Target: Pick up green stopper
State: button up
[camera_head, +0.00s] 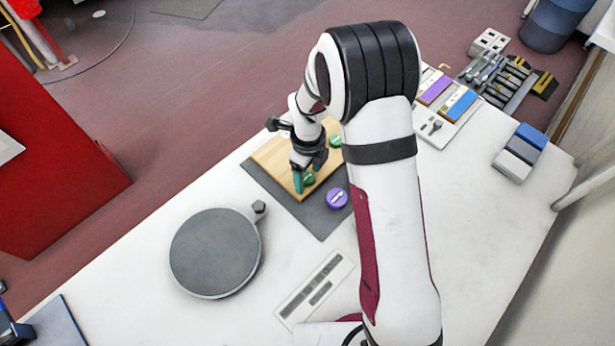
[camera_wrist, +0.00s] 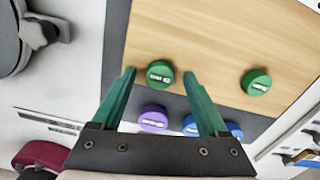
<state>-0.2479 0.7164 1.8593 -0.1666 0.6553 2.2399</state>
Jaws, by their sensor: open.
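Two green stoppers with pale labels sit on a wooden board (camera_head: 272,156). One green stopper (camera_wrist: 160,73) appears between my fingertips in the wrist view and beside them in the head view (camera_head: 309,179). The other green stopper (camera_wrist: 256,82) lies to the right in the wrist view; in the head view (camera_head: 336,141) it is farther back, partly behind my arm. My gripper (camera_wrist: 158,76) is open, its teal fingers either side of the nearer green stopper in the picture. I cannot tell whether they touch it. In the head view the gripper (camera_head: 298,182) points down over the board.
A purple stopper (camera_head: 337,199) and a blue stopper (camera_wrist: 233,130), partly hidden by a finger, are close by. A dark mat (camera_head: 318,226) lies under the board. A round grey plate (camera_head: 215,252) stands at left. Racks of parts (camera_head: 510,75) are at the far right.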

aim_at(308, 177)
jog(key=shift+f, duration=0.2)
grip_shut()
dwell(0.4)
notch_tip(308, 177, up, 4)
jog(key=shift+f, duration=0.15)
jog(key=s+d+r, duration=0.3)
jog(key=d+r, duration=0.8)
jog(key=r, duration=0.1)
jog(key=shift+s+r, duration=0.2)
jog(key=shift+r, duration=0.05)
jog(key=shift+d, duration=0.1)
